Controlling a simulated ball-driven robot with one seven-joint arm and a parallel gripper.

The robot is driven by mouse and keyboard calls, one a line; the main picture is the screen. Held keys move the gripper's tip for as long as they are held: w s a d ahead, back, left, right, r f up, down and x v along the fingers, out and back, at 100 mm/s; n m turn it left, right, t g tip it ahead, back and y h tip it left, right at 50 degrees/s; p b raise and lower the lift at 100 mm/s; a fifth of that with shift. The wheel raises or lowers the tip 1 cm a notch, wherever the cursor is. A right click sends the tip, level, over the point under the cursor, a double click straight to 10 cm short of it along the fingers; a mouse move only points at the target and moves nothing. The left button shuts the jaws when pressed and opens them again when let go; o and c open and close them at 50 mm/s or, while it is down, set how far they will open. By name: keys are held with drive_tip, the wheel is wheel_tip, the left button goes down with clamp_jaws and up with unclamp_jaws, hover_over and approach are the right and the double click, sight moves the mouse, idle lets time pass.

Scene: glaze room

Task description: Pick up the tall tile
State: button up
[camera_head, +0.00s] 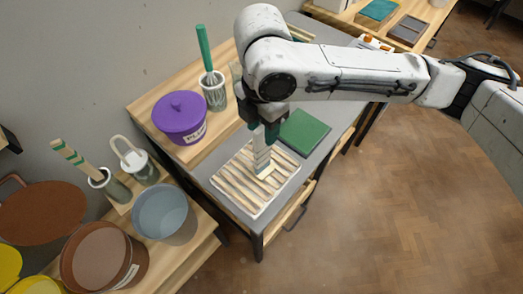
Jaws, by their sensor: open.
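A tall, narrow pale grey tile (261,160) stands upright on a slatted wooden rack (236,188) on the grey-topped table. My gripper (262,131) points down right above the tile, at its upper end. The jaws are open, and dark green shows between and beside them. I cannot tell whether the fingers touch the tile. The tile's top is hidden by the gripper.
A green square slab (305,133) lies flat behind the rack. A blue-grey bucket (165,212) and brown bucket (103,257) stand lower left. Floor at right is clear.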

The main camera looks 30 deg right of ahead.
sight(262, 141)
drive_tip(key=shift+f+p, duration=0.4)
drive_tip(key=shift+f, duration=2.2)
clamp_jaws()
